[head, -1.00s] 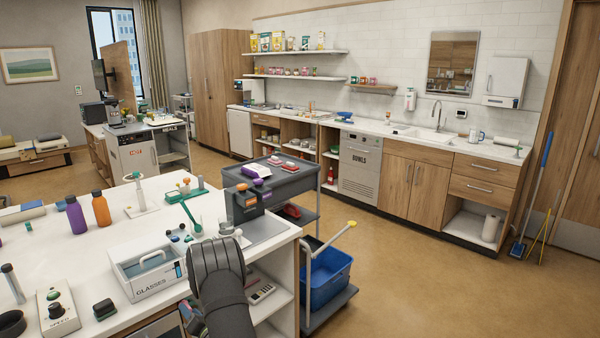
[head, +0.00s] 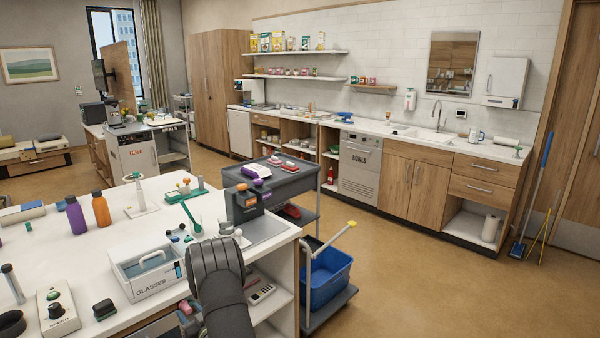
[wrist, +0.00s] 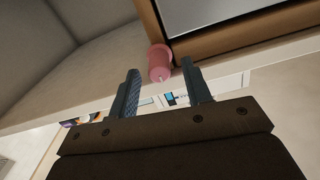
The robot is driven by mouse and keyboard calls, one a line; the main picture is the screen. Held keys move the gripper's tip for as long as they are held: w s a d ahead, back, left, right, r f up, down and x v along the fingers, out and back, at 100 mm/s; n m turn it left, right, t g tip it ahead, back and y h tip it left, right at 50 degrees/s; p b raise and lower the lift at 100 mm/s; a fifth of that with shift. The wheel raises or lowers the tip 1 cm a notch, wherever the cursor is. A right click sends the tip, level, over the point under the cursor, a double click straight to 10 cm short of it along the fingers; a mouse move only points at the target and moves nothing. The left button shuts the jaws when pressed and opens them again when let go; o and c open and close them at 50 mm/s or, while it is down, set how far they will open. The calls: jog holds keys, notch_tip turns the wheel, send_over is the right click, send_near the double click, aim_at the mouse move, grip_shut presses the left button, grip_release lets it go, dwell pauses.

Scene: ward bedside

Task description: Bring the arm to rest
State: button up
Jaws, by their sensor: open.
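My arm (head: 216,278) shows in the head view at the front edge of the white counter, and its dark links hide most of what lies behind them. My gripper (wrist: 160,68) shows in the wrist view with its two dark fingers apart and nothing held between them. A pink cylinder (wrist: 158,62) shows just past the fingertips, beside a brown-edged dark panel. Whether a finger touches it I cannot tell. In the head view the fingers are mostly hidden behind my arm.
The white counter (head: 60,262) holds a box marked GLASSES (head: 148,272), a speed-knob box (head: 57,312), a purple bottle (head: 75,215) and an orange bottle (head: 101,209). The floor (head: 430,285) farther right is clear.

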jog(key=shift+n, duration=1.5)
dwell(0.6)
